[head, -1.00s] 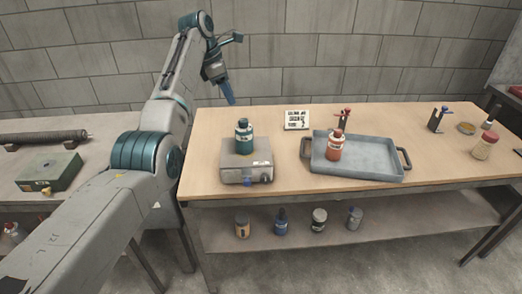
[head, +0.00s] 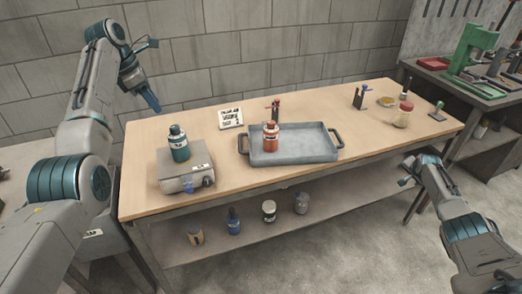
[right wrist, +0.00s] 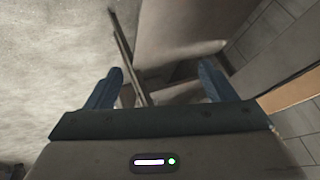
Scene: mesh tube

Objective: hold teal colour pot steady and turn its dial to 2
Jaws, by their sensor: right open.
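A teal pot (head: 179,143) with a dark cap and a pale label stands upright on a grey box (head: 184,178) at the left end of the wooden table. A blue knob (head: 188,187) and a dark knob (head: 208,181) show on the box's front; any numbers are too small to read. My left gripper (head: 152,101) hangs with blue fingers above and left of the pot, apart from it; its opening is unclear. My right gripper (head: 408,172) is off the table's right front, far from the pot. In the right wrist view its blue fingers (right wrist: 160,88) are apart and empty.
A grey tray (head: 300,156) holds a red pot (head: 271,136) in mid-table. A small sign (head: 231,118) stands behind. A jar (head: 402,116) and small items stand at the right end. Several containers sit on the lower shelf (head: 330,190). The front middle of the table is clear.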

